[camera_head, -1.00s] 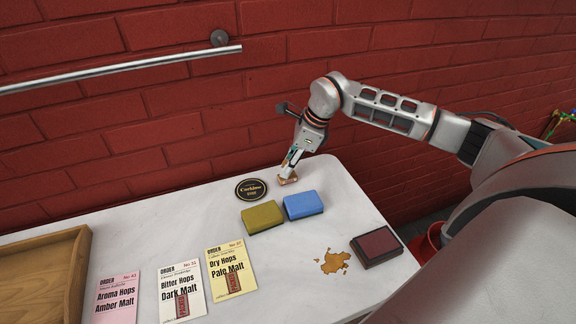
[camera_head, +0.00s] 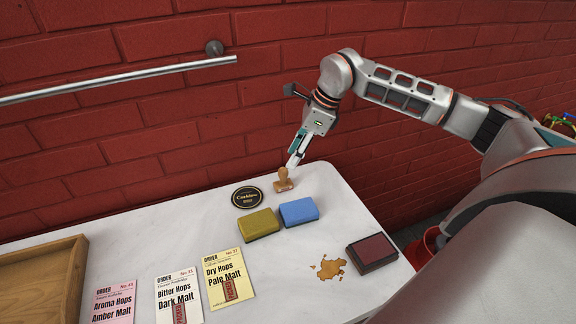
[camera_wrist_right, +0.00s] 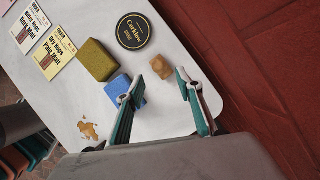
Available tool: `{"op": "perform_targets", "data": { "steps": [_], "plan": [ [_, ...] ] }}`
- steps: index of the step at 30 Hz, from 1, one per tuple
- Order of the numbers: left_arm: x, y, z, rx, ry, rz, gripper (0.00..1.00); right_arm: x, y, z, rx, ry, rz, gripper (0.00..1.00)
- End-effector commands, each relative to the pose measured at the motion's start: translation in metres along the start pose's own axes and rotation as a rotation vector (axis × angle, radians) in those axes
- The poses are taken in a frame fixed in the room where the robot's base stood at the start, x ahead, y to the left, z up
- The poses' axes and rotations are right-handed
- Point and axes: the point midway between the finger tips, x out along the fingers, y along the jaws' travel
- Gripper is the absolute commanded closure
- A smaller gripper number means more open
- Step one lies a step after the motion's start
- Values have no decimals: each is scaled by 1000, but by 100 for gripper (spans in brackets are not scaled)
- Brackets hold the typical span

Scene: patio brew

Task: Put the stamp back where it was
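The wooden stamp (camera_head: 283,180) stands upright on the white table near its back edge, right of the round black coaster (camera_head: 247,197). It also shows in the right wrist view (camera_wrist_right: 161,68). My right gripper (camera_head: 296,160) is just above and behind the stamp. In the right wrist view my right gripper (camera_wrist_right: 157,92) has its fingers spread wide, with the stamp beyond the tips and nothing between them. My left gripper is not in view.
A blue sponge (camera_head: 298,212) and an olive sponge (camera_head: 259,224) lie in front of the stamp. A dark red ink pad (camera_head: 371,252) lies beside a brown stain (camera_head: 329,268). Order cards, including a yellow one (camera_head: 229,277), and a wooden tray (camera_head: 74,262) are at left. A brick wall rises behind.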

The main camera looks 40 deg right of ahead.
Motion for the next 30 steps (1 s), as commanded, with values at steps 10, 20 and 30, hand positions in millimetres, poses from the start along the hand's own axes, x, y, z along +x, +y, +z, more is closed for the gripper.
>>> {"op": "perform_targets", "data": {
  "steps": [10, 20, 30],
  "plan": [
    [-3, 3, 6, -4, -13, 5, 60, -39, 0, 0, 0, 0, 0, 64],
    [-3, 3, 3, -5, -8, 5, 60, -40, 0, 0, 0, 0, 1, 64],
    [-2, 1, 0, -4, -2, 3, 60, -40, 0, 0, 0, 0, 1, 64]
  ]
}}
